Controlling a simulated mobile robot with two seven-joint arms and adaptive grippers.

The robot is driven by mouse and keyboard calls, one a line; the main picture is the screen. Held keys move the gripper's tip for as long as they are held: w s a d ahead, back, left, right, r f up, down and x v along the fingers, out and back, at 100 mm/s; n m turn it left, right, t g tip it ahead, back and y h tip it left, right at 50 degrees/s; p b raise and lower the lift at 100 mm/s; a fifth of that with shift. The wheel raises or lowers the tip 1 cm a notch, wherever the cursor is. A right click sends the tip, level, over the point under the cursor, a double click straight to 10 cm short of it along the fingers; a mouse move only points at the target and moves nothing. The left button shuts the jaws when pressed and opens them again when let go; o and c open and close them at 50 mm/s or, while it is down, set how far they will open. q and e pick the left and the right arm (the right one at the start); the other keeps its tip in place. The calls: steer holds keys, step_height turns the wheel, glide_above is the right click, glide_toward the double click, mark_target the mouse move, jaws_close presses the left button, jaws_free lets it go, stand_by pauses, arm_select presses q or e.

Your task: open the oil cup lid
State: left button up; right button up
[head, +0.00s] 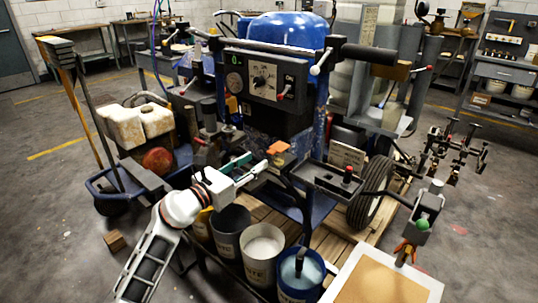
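The line striper (262,75) stands in the middle of the head view, with a blue tank on top and a grey control panel on its front. I cannot make out the oil cup or its lid for certain. A small orange piece (278,148) sits low on the machine's front and may be the lid. My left gripper (258,161) reaches in from the lower left, with its fingers apart and nothing visible between them. Its fingertips are just left of and below the orange piece; whether they touch anything is unclear. My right gripper is not seen.
A white-edged tan board (385,278) is at the lower right. A wheel (371,195) is right of the machine.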

mark_target(269, 152)
arm_select(q)
steer(key=b+x, duration=0.1)
steer(key=x, duration=0.5)
steer(key=shift+w+d+f+b, duration=0.1)
steer(key=shift+d+f+b, duration=0.05)
steer(key=shift+b, duration=0.2)
steer(key=shift+w, duration=0.1)
steer(key=c, duration=0.8)
jaws_close()
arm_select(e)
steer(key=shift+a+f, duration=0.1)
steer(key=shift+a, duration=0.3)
